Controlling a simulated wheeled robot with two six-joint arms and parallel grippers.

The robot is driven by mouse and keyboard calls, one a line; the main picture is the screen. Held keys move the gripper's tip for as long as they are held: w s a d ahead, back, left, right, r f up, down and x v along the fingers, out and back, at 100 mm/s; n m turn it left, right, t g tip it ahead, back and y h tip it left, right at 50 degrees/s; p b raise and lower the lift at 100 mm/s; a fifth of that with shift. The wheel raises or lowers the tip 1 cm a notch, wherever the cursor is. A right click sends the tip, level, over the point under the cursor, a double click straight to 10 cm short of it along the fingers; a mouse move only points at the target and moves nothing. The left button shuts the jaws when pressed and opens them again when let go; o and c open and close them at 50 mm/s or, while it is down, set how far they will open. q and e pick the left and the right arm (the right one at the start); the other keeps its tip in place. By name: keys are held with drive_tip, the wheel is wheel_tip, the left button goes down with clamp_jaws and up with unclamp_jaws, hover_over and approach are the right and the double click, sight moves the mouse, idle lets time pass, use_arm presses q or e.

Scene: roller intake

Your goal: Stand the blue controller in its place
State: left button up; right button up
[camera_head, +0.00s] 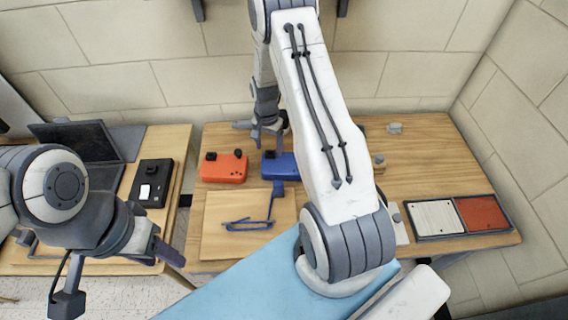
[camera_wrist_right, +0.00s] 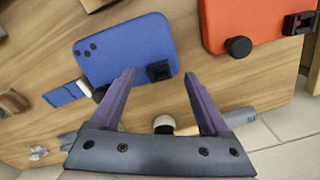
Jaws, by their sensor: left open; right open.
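The blue controller (camera_head: 280,166) lies on the wooden table, partly hidden behind my right arm in the head view. It also shows in the right wrist view (camera_wrist_right: 125,48), a rounded blue body with a black knob at one corner and small dark dots at another. My right gripper (camera_head: 267,138) is open and empty, above the table near the controller. In the wrist view its fingertips (camera_wrist_right: 159,74) straddle the controller's near edge and black knob; contact cannot be told. My left gripper (camera_head: 163,251) is open, low at the left, away from the controller. I cannot tell which spot is the controller's place.
An orange controller (camera_head: 222,168) lies just left of the blue one. A wooden board (camera_head: 218,205) with blue, wire-like parts is in front. A tray with white and red panels (camera_head: 458,234) is at the right. A black device (camera_head: 151,183) and laptop (camera_head: 85,142) stand on the left table.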

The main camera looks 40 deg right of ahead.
drive_tip(key=shift+f, duration=1.4)
clamp_jaws()
